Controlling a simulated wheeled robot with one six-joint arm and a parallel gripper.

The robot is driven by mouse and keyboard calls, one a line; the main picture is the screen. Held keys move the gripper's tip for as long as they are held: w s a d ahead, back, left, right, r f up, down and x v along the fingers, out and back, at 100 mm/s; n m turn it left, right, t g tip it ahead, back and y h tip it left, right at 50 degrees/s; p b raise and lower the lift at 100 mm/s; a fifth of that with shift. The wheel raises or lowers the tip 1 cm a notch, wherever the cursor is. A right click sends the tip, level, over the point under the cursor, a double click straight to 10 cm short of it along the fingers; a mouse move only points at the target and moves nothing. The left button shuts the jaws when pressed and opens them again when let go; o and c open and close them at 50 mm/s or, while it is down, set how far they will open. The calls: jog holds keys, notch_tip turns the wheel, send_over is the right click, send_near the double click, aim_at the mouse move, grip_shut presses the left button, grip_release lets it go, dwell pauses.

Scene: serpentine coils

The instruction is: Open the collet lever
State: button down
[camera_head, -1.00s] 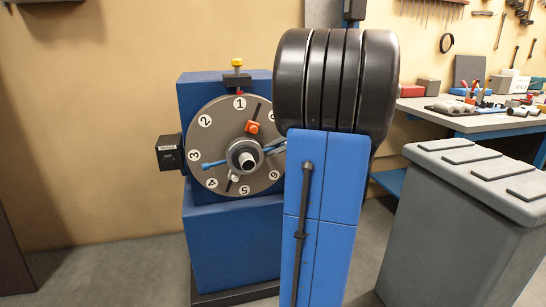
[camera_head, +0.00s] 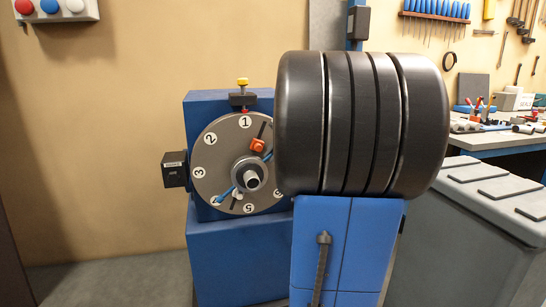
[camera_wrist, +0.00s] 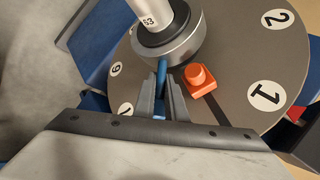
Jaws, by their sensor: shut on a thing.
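The collet lever is a thin blue bar on the hub of a grey numbered disc (camera_head: 215,160). Its left arm (camera_head: 224,196) points down-left toward the number 4 in the head view. The hub (camera_head: 249,174) has a metal ring around a light tube (camera_wrist: 155,15) marked "S3". My gripper (camera_wrist: 162,92) is shut on another arm of the blue lever (camera_wrist: 161,70), close beside the ring. In the head view my arm hides the gripper and the disc's right side. An orange block (camera_wrist: 201,78) sits on the disc just right of the fingers.
The disc is mounted on a blue machine body (camera_head: 235,258). A black box (camera_head: 175,169) sticks out at its left, and a yellow-topped stop (camera_head: 242,92) stands above. A grey bin (camera_head: 480,225) and a workbench (camera_head: 500,141) are at the right.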

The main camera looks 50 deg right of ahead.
jog(key=c, duration=1.8)
grip_release()
jog(key=shift+f, duration=0.1)
jog(key=v, duration=1.7)
jog(key=shift+s, duration=0.1)
